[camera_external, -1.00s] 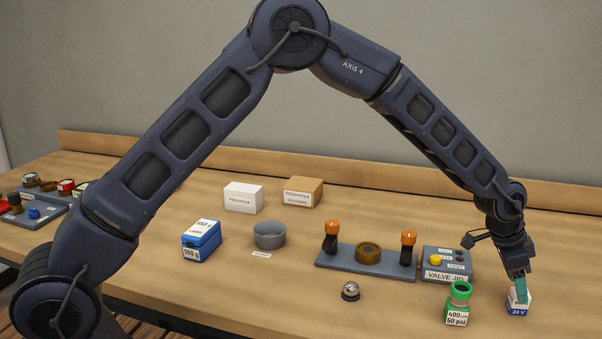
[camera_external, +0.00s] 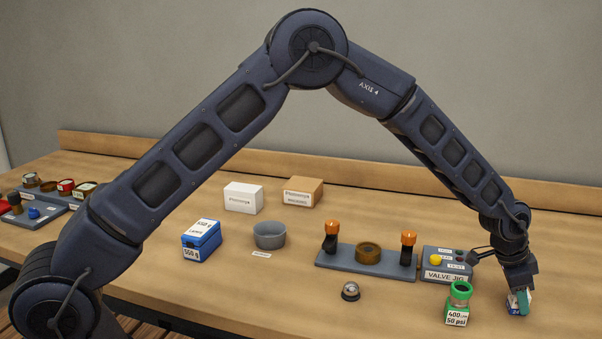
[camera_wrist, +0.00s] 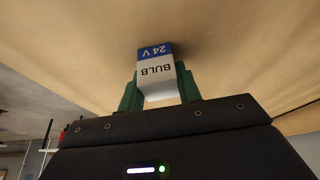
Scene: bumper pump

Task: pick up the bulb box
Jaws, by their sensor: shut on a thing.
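The bulb box (camera_external: 514,309) is a small white and blue box at the right front of the bench. In the wrist view the box (camera_wrist: 156,75) shows "BULB" and "24 V" upside down. My gripper (camera_external: 519,298) is over it, and its green fingers stand one on each side of the box in the wrist view (camera_wrist: 157,88). The gripper is shut on the box. In the outside view the fingers hide much of the box. It appears to be at the bench top; I cannot tell whether it is touching it.
The valve jig panel (camera_external: 447,264) is behind, beside a grey fixture (camera_external: 330,263) with orange-topped posts. A small silver bell-like item (camera_external: 350,291) sits further left. The bench front between is mostly bare.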

